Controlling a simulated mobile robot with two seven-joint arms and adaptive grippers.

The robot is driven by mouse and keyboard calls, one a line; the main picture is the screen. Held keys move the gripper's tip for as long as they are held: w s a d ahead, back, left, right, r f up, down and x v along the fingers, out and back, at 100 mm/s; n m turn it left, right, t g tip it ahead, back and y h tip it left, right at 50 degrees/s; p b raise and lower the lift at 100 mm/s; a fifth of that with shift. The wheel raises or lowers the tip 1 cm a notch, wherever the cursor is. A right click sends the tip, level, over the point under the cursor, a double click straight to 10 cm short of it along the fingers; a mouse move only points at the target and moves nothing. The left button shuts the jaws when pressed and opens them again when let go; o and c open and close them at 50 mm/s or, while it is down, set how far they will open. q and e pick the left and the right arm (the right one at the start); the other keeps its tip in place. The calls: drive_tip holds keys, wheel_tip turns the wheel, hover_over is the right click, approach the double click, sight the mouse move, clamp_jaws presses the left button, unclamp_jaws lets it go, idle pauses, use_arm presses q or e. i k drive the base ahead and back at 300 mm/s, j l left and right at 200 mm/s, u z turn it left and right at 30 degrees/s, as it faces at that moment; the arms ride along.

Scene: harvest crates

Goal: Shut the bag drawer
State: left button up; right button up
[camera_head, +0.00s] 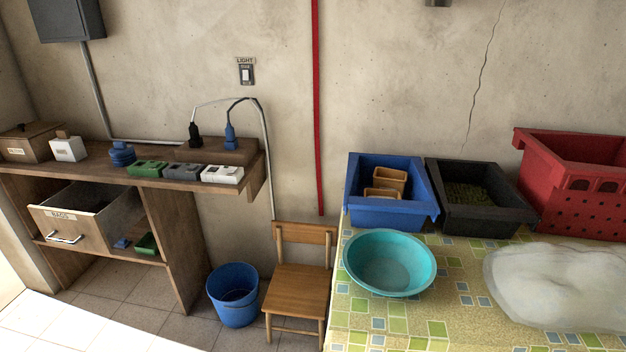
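The bag drawer (72,232) is at the left, under the wooden counter. It is pulled open, and its grey inside shows behind the front panel. The front is wooden with a label reading "BAGS" and a pale bar handle (65,238). What lies inside the drawer cannot be made out. Neither of my grippers shows in the head view.
The wooden counter (190,183) holds a wooden box, a white box, a blue coiled item and several small blocks. A blue bucket (233,295) and a wooden chair (298,290) stand to its right. A cloth-covered table (450,325) holds crates and a teal basin (390,262).

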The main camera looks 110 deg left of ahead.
sight(94, 216)
drive_tip(key=k+l, duration=0.2)
drive_tip(key=l, duration=0.2)
drive_tip(key=k+l+u, duration=0.1)
drive_tip(key=l, duration=0.3)
drive_tip(key=k+l+u, duration=0.1)
drive_tip(key=u, duration=1.3)
drive_tip(key=j+u, duration=0.2)
drive_tip(key=u, duration=3.25)
drive_tip(key=i+l, duration=0.2)
drive_tip(key=i, duration=0.35)
drive_tip(key=i+l+z, duration=0.1)
drive_tip(key=i, duration=0.45)
drive_tip(key=i+l, duration=0.45)
drive_tip(key=i, duration=0.15)
drive_tip(key=i+l, duration=0.5)
drive_tip(key=i, duration=0.15)
